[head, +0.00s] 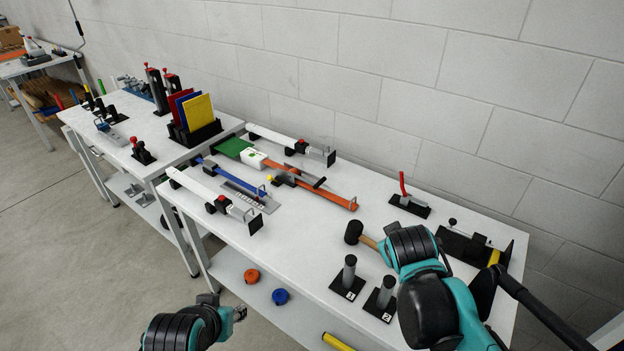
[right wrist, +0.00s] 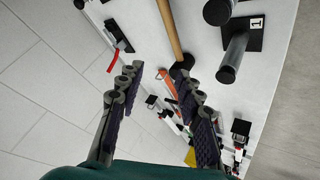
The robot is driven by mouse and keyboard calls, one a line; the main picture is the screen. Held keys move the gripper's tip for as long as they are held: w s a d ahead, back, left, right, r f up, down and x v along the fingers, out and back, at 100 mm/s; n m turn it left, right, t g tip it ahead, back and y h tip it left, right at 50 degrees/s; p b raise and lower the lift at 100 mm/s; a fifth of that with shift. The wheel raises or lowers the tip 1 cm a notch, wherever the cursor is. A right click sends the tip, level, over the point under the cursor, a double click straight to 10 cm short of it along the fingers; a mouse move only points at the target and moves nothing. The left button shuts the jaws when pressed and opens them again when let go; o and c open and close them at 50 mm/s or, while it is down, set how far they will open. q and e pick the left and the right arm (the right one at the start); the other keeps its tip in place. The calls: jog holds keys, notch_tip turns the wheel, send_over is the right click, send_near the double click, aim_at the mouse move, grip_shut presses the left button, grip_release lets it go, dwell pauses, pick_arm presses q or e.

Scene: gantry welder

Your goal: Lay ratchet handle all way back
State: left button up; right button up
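An orange strap or bar (head: 335,198) lies across the middle of the white table. A dark ratchet-like mechanism (head: 288,177) sits beside it, with a small yellow knob (head: 270,179). A dark lever (head: 319,183) crosses the orange piece; its exact angle is too small to tell. Part of the orange piece shows in the right wrist view (right wrist: 167,84), between and beyond the fingers. My right gripper (right wrist: 158,72) is open and empty, apart from the ratchet; in the head view my arm covers its fingers. My left gripper (head: 238,313) is low in front of the table, its fingers mostly hidden.
A mallet (head: 353,232) with a wooden handle lies near my right arm. Two dark-topped posts (head: 348,272) (head: 383,293) stand at the front edge. A red lever (head: 403,187) stands behind. White clamp-like bars (head: 215,195) (head: 290,142) flank the strap. A block wall runs behind.

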jog(key=w+a+r+n+t+h, duration=0.15)
jog(key=w+n, duration=0.35)
jog(key=w, duration=1.1)
jog(key=n+t+h+p, duration=0.1)
jog(key=n+t+p, duration=0.15)
jog(key=n, duration=0.45)
send_near(322, 182)
jog(key=d+r, duration=0.5)
jog(key=d, duration=0.2)
jog(key=w+a+f+n+t, duration=0.1)
jog(key=f, duration=0.1)
jog(key=w+a+f+n+t, duration=0.1)
jog(key=a+f+n, duration=0.1)
jog(key=f, duration=0.1)
jog(key=w+a+f+n, duration=0.1)
jog(key=a+f, duration=0.1)
jog(key=f, duration=0.1)
jog(key=shift+w+a+n+t, duration=0.1)
jog(key=shift+w+n+t, duration=0.2)
jog(key=shift+t, duration=0.1)
jog(key=b+x, duration=0.1)
jog(key=x, duration=0.5)
jog(key=shift+w+f, duration=0.25)
jog(key=shift+w, duration=0.1)
jog(key=shift+w+d, duration=0.2)
jog(key=shift+w, duration=0.2)
grip_shut()
